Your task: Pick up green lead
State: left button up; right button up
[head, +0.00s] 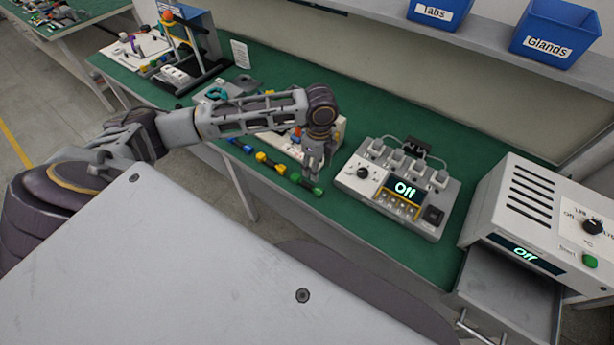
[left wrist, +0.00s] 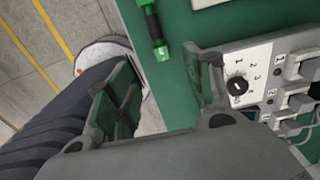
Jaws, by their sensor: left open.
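The green lead (head: 307,186) lies on the green bench top near its front edge, at the right end of a row of leads. In the left wrist view the green lead (left wrist: 154,28) shows at the top, dark in the middle with green ends. My left gripper (head: 313,166) points down just above and beside the green lead. In the left wrist view my left gripper (left wrist: 163,88) is open and empty, its fingers wide apart, with the lead beyond the gap. I cannot tell the exact height between them. My right gripper is in neither view.
A yellow lead (head: 270,163) and a blue lead (head: 240,146) lie left of the green one. A grey control unit (head: 353,183) reading "Off" stands close on the right. A white oven-like box (head: 530,195) is further right. The bench front edge is near.

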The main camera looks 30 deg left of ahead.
pick_arm(q)
send_over(316, 189)
jog(key=shift+f, duration=3.65)
jog(key=shift+f, duration=0.1)
jog(key=shift+f+p, duration=0.4)
jog(key=shift+f, duration=2.1)
jog(key=c, duration=1.1)
